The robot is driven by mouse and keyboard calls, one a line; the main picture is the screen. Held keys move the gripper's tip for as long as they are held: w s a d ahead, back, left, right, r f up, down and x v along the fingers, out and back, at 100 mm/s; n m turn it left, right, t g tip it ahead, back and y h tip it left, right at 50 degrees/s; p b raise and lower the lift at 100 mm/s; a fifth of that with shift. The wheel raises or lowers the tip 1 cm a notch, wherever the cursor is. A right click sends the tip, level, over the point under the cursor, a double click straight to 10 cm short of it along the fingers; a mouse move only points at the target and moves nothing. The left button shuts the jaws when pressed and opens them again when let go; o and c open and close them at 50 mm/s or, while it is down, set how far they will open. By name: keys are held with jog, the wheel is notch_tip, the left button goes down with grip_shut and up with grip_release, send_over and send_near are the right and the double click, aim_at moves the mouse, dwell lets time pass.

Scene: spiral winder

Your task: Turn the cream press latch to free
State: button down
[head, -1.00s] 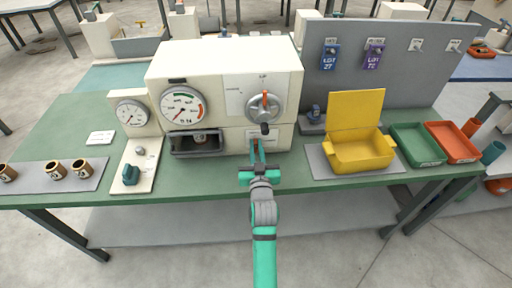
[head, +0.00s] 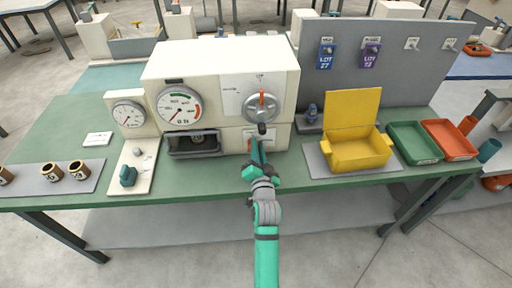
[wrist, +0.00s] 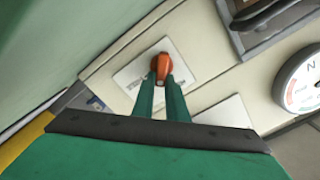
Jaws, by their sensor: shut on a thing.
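The cream press (head: 225,72) stands on the green bench. Its latch (wrist: 161,64) is a small orange-red lever on a pale label plate (wrist: 135,80), low on the press front. My gripper (wrist: 161,86) has its two green fingers on either side of the latch and is shut on it. In the head view my gripper (head: 257,150) reaches up to the press front below the handwheel and hides most of the latch. The wrist view is rolled, so the label plate appears tilted.
Above my gripper is the handwheel (head: 262,107) with an orange mark and dark knob. A dark-framed opening (head: 194,144) is to the left. A yellow open box (head: 357,153) stands to the right, with green (head: 413,142) and orange (head: 450,139) trays beyond.

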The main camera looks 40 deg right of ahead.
jog(key=m, duration=0.2)
jog(key=f+m, duration=0.1)
jog(key=m, duration=0.2)
jog(key=shift+s+d+m, duration=0.15)
jog(key=shift+d+m, duration=0.05)
jog(key=shift+m, duration=0.1)
jog(key=shift+d+f+m, duration=0.1)
jog(key=shift+f+m, duration=0.05)
jog(key=shift+m, duration=0.75)
jog(key=shift+f+m, duration=0.1)
jog(key=shift+m, duration=0.8)
jog(key=c, duration=1.8)
grip_release()
jog(key=shift+o, duration=0.2)
jog(key=shift+s, duration=0.1)
jog(key=v, duration=1)
jog(key=shift+s+a, duration=0.25)
jog(key=shift+a, duration=0.05)
